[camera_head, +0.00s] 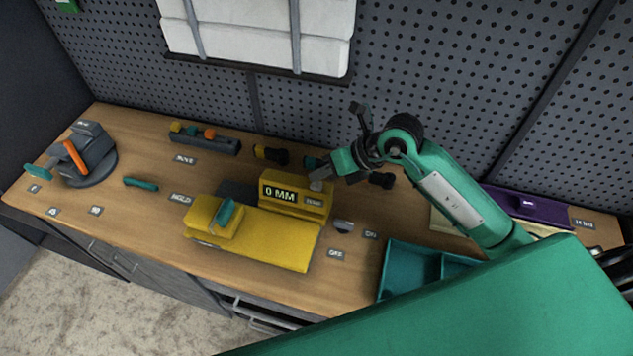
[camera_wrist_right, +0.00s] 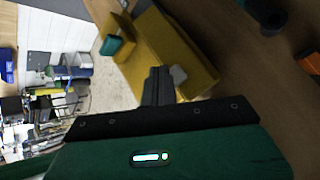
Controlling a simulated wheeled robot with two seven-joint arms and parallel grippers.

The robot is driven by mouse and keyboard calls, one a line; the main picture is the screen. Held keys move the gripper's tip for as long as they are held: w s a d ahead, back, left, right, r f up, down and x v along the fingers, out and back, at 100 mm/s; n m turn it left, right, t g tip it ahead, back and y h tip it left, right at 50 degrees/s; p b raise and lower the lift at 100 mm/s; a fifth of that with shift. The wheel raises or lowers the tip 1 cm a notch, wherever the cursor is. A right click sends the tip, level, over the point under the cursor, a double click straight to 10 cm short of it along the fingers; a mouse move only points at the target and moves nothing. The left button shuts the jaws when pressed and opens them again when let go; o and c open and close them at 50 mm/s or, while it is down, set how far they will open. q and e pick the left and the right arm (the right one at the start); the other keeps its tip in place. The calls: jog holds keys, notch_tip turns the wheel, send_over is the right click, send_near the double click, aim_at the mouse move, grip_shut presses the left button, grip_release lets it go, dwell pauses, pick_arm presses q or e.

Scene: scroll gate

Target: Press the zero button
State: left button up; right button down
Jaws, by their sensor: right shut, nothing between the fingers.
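The yellow gauge (camera_head: 262,248) sits on the wooden bench; its raised block shows "0 MM" on a dark display (camera_head: 279,194). A small label (camera_head: 313,201) on the block's front looks like "ZERO". The grey zero button (camera_head: 316,186) is on top of the block at its right end; it also shows in the right wrist view (camera_wrist_right: 179,75). My right gripper (camera_head: 321,175) is shut and empty, its fingertips right at the button. In the right wrist view the dark fingers (camera_wrist_right: 157,85) overlap the button's edge; I cannot tell whether they touch it. My left gripper is not in view.
A teal slider (camera_head: 225,214) stands on the gauge. A grey knob (camera_head: 343,226) sits between ON and OFF labels. A teal tray (camera_head: 408,265) is at right front, a purple box (camera_head: 528,203) behind it. A dark device with an orange lever (camera_head: 75,157) stands far left.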

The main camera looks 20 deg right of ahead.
aim_at(322, 186)
jog(key=shift+r+p, duration=1.55)
jog(key=shift+r, duration=0.95)
